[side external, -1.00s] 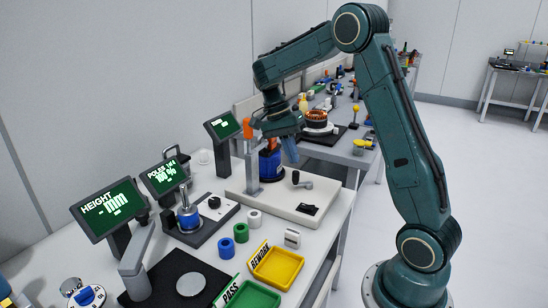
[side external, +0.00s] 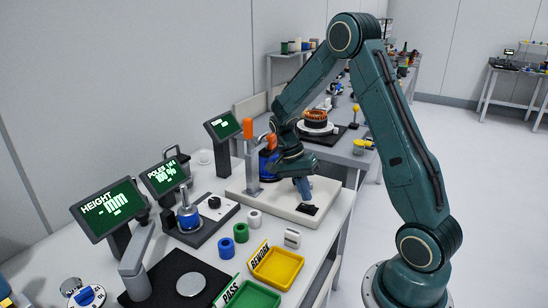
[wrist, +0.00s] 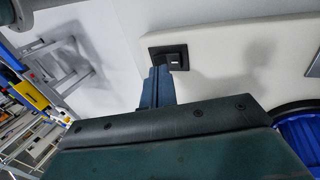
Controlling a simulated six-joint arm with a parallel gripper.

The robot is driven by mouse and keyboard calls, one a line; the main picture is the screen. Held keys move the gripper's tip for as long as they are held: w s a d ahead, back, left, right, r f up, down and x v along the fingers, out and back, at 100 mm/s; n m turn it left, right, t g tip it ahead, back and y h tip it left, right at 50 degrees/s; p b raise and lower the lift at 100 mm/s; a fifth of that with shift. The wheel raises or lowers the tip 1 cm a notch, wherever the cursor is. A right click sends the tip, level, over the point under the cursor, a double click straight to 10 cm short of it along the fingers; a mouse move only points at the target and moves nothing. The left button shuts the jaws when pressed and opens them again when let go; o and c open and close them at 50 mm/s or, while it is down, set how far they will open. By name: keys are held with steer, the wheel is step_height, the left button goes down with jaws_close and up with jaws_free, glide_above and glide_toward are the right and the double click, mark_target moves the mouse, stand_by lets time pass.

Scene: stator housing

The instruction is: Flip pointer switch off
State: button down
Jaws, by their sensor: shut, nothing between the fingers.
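A small black switch (side external: 309,209) sits on the front right of the white fixture base (side external: 262,205). In the wrist view the switch (wrist: 172,55) is a dark plate with a raised black part and a small white mark. My gripper (side external: 306,201) points down with its fingers shut and empty, its tips right at the switch. In the wrist view my fingertips (wrist: 161,70) overlap the switch's lower left part; I cannot tell whether they touch it. Which way the switch is set is not clear.
A blue housing (side external: 265,166) stands under an orange-handled clamp (side external: 248,128) close behind my wrist. A yellow tray (side external: 278,268), a green tray (side external: 254,297) and small rings lie in front of the base. Display screens (side external: 107,208) stand at the left.

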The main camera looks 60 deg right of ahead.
steer(key=shift+x, duration=1.05)
